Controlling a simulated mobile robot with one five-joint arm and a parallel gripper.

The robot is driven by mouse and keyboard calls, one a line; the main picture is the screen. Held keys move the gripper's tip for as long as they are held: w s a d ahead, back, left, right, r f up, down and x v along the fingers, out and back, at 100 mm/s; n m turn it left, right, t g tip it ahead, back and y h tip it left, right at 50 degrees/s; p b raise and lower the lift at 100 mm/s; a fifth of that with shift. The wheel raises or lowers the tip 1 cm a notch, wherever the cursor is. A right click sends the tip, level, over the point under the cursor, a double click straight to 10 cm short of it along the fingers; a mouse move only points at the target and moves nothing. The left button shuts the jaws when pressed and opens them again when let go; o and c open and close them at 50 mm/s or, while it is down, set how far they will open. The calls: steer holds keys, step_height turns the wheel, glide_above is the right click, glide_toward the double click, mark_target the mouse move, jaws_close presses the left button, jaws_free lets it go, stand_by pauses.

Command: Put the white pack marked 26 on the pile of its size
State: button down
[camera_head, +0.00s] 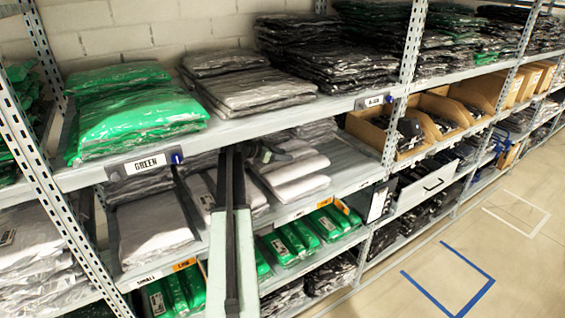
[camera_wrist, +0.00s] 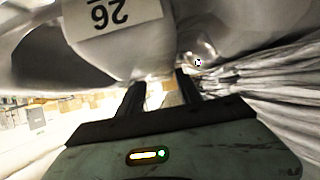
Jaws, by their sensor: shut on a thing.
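The white pack marked 26 (camera_wrist: 112,45) fills the top of the wrist view, its label upside down. My gripper (camera_wrist: 160,88) is shut on this pack, with both dark fingers against its lower edge. In the head view my arm rises in front of the middle shelf, and the dark gripper end (camera_head: 262,157) is beside a white pile (camera_head: 298,180). Which white pack there is the held one I cannot tell. Another white pile (camera_head: 152,232) lies left of my arm, above a SMALL label (camera_head: 148,276). A further pale pile (camera_head: 204,196) is partly hidden by my arm.
The upper shelf, with a GREEN label (camera_head: 148,164), holds green packs (camera_head: 135,110) and grey packs (camera_head: 245,88) close above my gripper. Green packs (camera_head: 290,242) lie on the shelf below. A rack post (camera_head: 45,165) stands left. Cardboard bins (camera_head: 440,112) are farther right.

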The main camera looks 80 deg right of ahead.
mark_target(259, 164)
steer(key=shift+f+b, duration=0.6)
steer(key=shift+f, duration=0.7)
steer(key=c, duration=0.8)
jaws_free()
steer(key=shift+r, duration=0.25)
steer(key=shift+r+p, duration=0.55)
steer(key=shift+p, duration=0.25)
steer(key=p+v, duration=0.4)
steer(key=v, duration=0.7)
steer(key=shift+p, duration=0.35)
steer(key=shift+w+a, duration=0.3)
steer(key=shift+w, duration=0.05)
